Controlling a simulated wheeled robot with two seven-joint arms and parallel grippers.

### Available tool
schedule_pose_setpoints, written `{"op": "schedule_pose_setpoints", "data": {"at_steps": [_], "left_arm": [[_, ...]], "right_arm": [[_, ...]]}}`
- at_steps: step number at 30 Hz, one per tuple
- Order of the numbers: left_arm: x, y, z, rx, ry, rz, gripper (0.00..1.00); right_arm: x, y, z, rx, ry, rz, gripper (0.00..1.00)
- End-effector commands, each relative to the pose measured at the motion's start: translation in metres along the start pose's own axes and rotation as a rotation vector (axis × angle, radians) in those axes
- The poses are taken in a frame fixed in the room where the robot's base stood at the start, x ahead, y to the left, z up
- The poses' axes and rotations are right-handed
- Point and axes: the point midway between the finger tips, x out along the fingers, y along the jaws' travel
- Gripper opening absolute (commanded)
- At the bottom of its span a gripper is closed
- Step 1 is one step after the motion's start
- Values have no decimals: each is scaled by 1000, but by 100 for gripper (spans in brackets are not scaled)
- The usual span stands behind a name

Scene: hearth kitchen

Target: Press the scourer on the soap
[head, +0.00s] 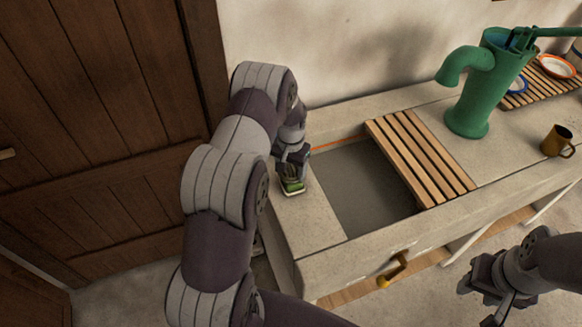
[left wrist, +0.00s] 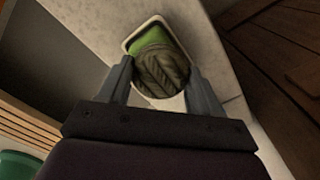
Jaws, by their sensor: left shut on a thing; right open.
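The scourer (left wrist: 162,72) is a dark, olive-grey coiled pad. My left gripper (left wrist: 162,82) is shut on it, one finger on each side, as the left wrist view shows. The soap (left wrist: 146,38) is a green block in a pale, rimmed dish (left wrist: 128,44) on the stone ledge left of the sink. The scourer overlaps the near part of the soap in that view; I cannot tell whether they touch. In the head view the soap (head: 292,186) shows just below my left gripper (head: 289,178). My right gripper (head: 487,292) is open and empty, in front of the counter.
The stone sink basin (head: 362,185) lies right of the dish, partly covered by a slatted wooden rack (head: 420,158). A green pump (head: 477,90) and a brown mug (head: 558,140) stand further right. A wooden door (head: 90,120) is at the left.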

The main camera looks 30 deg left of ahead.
Motion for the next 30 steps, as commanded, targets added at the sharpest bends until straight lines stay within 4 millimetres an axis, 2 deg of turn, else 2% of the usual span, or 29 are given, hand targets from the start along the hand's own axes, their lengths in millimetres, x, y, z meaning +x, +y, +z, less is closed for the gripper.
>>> {"op": "schedule_pose_setpoints", "data": {"at_steps": [18,30], "left_arm": [[-68,0,-1,0,2,-1,40],[-69,0,-1,0,2,0,40]], "right_arm": [[-50,0,-6,0,0,0,43],[-49,0,-6,0,0,0,43]]}}
